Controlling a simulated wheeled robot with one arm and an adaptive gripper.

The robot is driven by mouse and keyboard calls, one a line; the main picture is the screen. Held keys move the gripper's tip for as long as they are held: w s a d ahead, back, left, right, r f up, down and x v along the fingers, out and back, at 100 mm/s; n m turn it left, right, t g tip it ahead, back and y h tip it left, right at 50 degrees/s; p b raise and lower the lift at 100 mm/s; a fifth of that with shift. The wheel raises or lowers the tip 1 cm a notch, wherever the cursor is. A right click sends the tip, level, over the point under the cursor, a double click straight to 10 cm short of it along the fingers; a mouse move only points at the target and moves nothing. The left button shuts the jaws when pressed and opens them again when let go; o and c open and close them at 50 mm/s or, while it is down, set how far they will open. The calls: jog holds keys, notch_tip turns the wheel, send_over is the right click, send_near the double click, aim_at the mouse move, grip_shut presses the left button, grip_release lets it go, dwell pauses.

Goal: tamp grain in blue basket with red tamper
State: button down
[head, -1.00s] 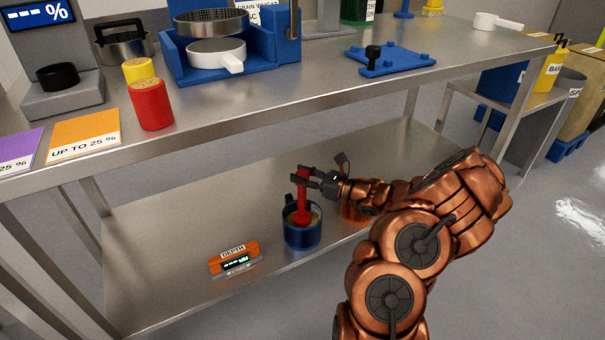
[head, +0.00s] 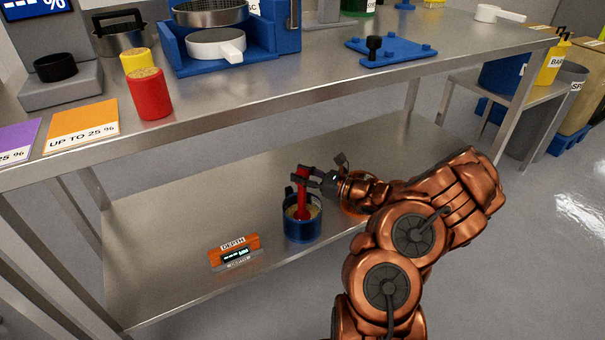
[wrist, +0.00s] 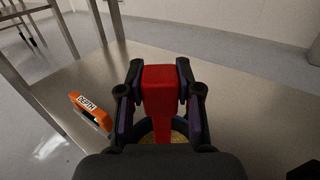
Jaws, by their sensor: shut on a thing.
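The blue basket (head: 302,230) stands upright on the lower steel shelf, with tan grain (head: 314,210) showing inside its rim. The red tamper (head: 302,190) stands nearly upright with its lower end inside the basket. My gripper (head: 303,172) is shut on the top of the tamper's handle, above the basket. In the wrist view the red tamper (wrist: 160,85) sits between both fingers, and a strip of grain and the basket's dark rim (wrist: 146,127) show below it. The tamper's bottom face is hidden, so I cannot tell how firmly it meets the grain.
An orange depth gauge (head: 234,250) lies left of the basket on the lower shelf (head: 160,240). Something orange (head: 356,200) is partly hidden behind my arm.

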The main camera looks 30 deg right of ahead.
jog(key=shift+r, duration=0.1)
jog(key=shift+r+p, duration=1.15)
jog(key=shift+r, duration=0.25)
jog(key=shift+f, duration=0.15)
jog(key=shift+f+b, duration=0.4)
jog(key=shift+f, duration=0.95)
